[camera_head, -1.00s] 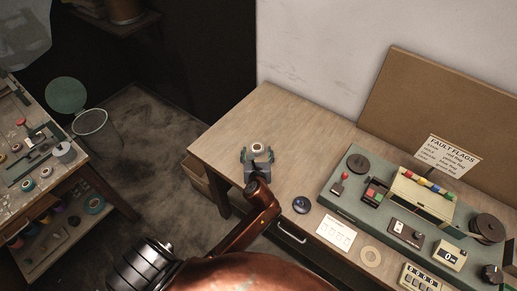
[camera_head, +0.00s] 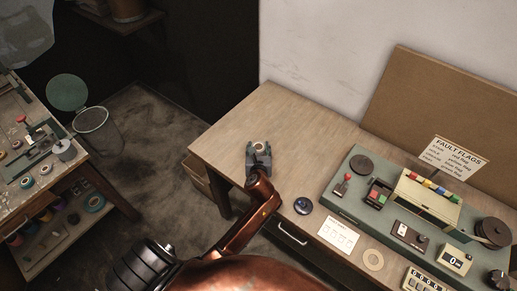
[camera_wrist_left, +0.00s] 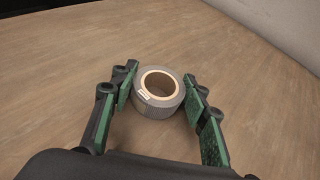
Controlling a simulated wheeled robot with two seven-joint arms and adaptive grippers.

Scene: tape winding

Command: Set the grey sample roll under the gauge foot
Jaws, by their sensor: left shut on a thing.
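The grey sample roll (camera_head: 259,146) sits near the far left part of the wooden desk. In the left wrist view the roll (camera_wrist_left: 160,92) is a grey ring with a pale core and a small white label on its side. My left gripper (camera_head: 259,152) is shut on it, with green finger pads (camera_wrist_left: 158,95) on both sides. The roll appears to rest on the desk top. I cannot make out a gauge foot for certain. My right gripper is in no view.
The desk (camera_head: 237,120) is bare around the roll. A green control console (camera_head: 344,203), a dark blue round object (camera_head: 303,205) and a white card (camera_head: 339,232) lie to the right. A cluttered workbench (camera_head: 35,213) stands at the left, with a bin (camera_head: 98,132) behind it.

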